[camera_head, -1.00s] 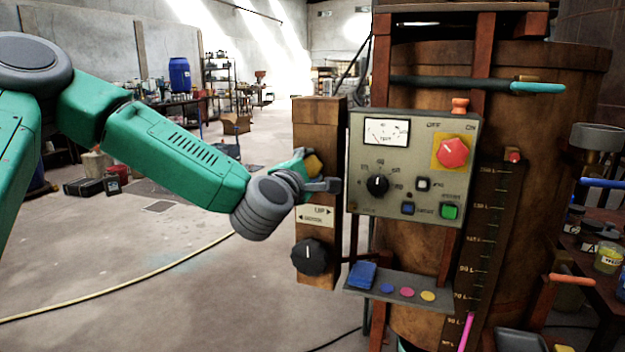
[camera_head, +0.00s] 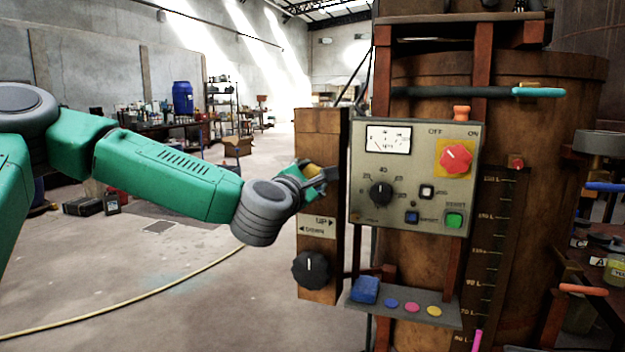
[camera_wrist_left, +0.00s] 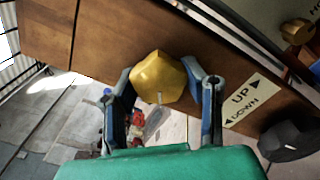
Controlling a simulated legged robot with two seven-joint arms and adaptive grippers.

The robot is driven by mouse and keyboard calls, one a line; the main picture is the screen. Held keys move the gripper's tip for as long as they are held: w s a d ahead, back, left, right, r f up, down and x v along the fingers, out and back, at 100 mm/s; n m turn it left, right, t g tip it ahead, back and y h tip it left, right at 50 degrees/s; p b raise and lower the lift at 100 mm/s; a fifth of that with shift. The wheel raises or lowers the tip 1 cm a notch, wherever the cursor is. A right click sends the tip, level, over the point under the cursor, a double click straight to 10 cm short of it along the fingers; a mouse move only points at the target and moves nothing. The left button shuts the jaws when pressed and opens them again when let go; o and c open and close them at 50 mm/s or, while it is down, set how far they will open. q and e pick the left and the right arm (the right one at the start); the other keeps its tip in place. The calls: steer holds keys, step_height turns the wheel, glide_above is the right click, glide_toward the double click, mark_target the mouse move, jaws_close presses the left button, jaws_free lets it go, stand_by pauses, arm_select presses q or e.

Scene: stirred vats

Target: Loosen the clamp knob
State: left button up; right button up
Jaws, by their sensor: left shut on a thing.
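The clamp knob is a yellow lobed knob (camera_wrist_left: 158,77) on the side of a brown post (camera_head: 321,211). In the left wrist view it sits between the two fingers of my left gripper (camera_wrist_left: 163,100), which is shut on it. In the head view my left gripper (camera_head: 311,179) is at the post's upper part, and only a bit of the yellow knob (camera_head: 310,170) shows behind the fingers. My right gripper is not in view.
Below the gripper are an UP/DOWN label (camera_head: 317,225) and a black knob (camera_head: 311,269). A control panel (camera_head: 412,205) stands close on the right, before a large brown vat (camera_head: 420,290). A yellow hose (camera_head: 130,309) lies on the open floor at left.

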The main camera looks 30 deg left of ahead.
arm_select(q)
steer(key=shift+s+f, duration=0.1)
steer(key=shift+f, duration=0.4)
steer(key=o, duration=1.2)
steer(key=shift+a+r, duration=0.1)
steer(key=shift+r, duration=0.05)
steer(key=shift+r, duration=0.1)
steer(key=v, duration=0.7)
steer(key=shift+s, duration=0.15)
